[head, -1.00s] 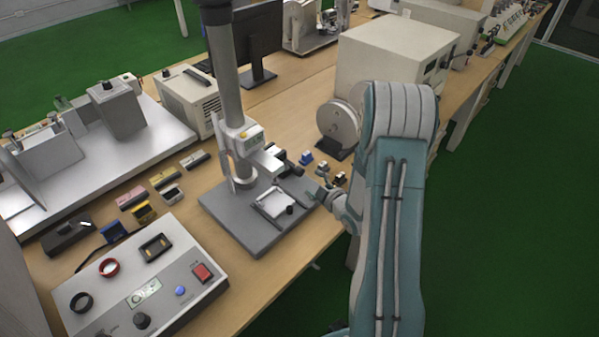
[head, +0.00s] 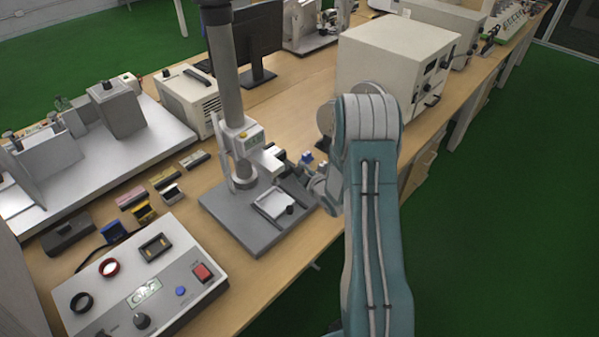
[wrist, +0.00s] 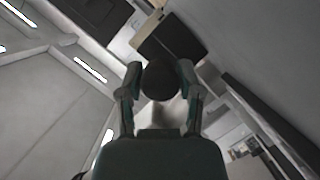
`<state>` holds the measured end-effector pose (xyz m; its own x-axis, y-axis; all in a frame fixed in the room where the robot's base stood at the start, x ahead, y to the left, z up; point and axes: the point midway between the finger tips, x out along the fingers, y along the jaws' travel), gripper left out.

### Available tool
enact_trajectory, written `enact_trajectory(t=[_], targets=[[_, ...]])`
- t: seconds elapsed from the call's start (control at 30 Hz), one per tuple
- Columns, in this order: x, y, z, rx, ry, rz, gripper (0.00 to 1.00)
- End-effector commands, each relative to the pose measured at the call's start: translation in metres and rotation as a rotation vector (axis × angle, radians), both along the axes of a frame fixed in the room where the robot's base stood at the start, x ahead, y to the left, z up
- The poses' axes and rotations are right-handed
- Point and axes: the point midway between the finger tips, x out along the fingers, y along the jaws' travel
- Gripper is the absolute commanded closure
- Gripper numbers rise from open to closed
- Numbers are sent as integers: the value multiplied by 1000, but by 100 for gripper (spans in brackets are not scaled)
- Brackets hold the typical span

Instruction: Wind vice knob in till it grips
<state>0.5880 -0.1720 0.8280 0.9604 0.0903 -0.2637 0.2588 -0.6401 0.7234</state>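In the wrist view a dark round knob (wrist: 160,80) lies between the two fingertips of my gripper (wrist: 160,72). The fingers stand on either side of it; whether they press on it I cannot tell. In the head view my gripper (head: 300,178) is beside the test stand, at the right of its column, partly hidden by my arm. A pale vice-like fixture (head: 268,204) with a small dark knob at its front right sits on the stand's grey base (head: 235,222). Which knob my fingers flank cannot be told from the head view.
The stand's column (head: 226,85) rises behind the fixture. A control box (head: 140,285) stands at the front left, with small coloured blocks (head: 143,212) behind it. A large beige cabinet (head: 385,65) is behind my arm. Green floor lies to the right.

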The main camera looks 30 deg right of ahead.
Motion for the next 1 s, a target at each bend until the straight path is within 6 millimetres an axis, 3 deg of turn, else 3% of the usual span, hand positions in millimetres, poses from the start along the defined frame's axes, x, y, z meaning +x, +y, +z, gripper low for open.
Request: enact_trajectory(t=[0.27, 0.7, 1.0], targets=[[0, 1, -1, 8, 5, 2, 100], [0, 1, -2, 243, 93, 2, 100], [0, 1, -2, 271, 103, 2, 100]])
